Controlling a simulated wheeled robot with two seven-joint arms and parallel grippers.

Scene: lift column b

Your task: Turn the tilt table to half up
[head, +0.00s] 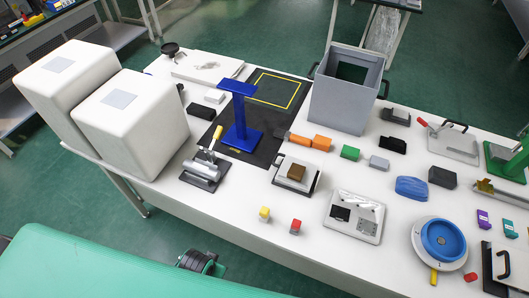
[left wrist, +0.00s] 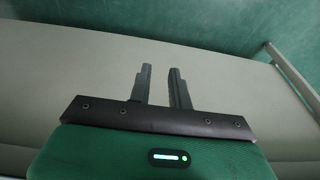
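No part in view is clearly marked as the tilt table. The likeliest is a small white plate on a dark base (head: 310,185), with a brown block (head: 296,172) on it, near the middle of the table in the head view. The plate looks about level, but its exact tilt is hard to tell. My left gripper (left wrist: 161,86) shows in the left wrist view, its two dark fingers apart with nothing between them. A plain pale surface lies beyond the fingers. I cannot make out either gripper for certain in the head view.
The white table (head: 240,228) is crowded. A blue stand (head: 241,118), a grey bin (head: 345,98), a silver cylinder on a base (head: 203,172), a switch panel (head: 354,216) and a blue dial (head: 441,240) stand around.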

